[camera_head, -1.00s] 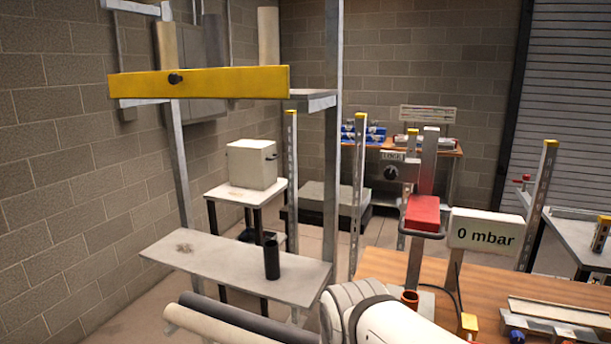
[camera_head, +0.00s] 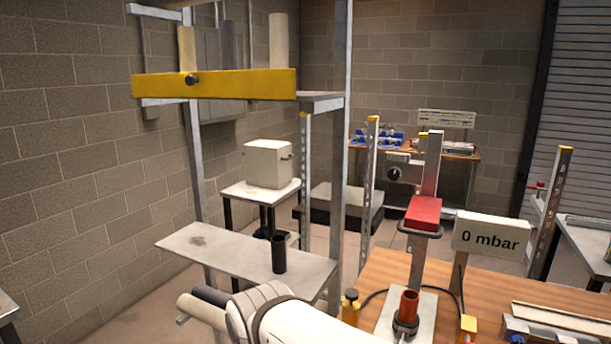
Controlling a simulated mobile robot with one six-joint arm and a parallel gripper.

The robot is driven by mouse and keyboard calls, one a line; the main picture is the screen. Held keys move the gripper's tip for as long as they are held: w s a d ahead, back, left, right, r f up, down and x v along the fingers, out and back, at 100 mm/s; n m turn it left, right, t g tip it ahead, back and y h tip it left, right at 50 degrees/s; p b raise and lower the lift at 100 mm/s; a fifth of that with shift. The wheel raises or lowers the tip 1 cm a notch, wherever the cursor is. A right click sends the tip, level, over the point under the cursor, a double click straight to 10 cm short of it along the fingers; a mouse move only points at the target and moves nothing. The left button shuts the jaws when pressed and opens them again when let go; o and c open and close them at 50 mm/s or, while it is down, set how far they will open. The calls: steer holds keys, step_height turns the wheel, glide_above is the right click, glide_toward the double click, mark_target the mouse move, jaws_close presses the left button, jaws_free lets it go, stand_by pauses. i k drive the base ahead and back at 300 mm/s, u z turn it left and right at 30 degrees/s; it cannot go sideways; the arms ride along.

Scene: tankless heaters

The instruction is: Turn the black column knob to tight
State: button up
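The label above the knob is not readable now. A red block (camera_head: 423,213) rests on a bracket lower on the column, in front of and below the knob. My white arm crosses the bottom of the head view, well apart from the knob.
A display (camera_head: 491,236) reads "0 mbar" at the right of the wooden bench (camera_head: 390,268). A short red-brown pipe (camera_head: 409,303) stands in a black collar. A metal frame with a yellow beam (camera_head: 215,84) and shelf (camera_head: 210,250) stands left.

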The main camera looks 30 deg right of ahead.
mark_target(395, 173)
steer(key=u, duration=0.1)
steer(key=k, duration=1.25)
steer(key=z, duration=1.3)
steer(key=i, duration=1)
steer(key=z, duration=0.05)
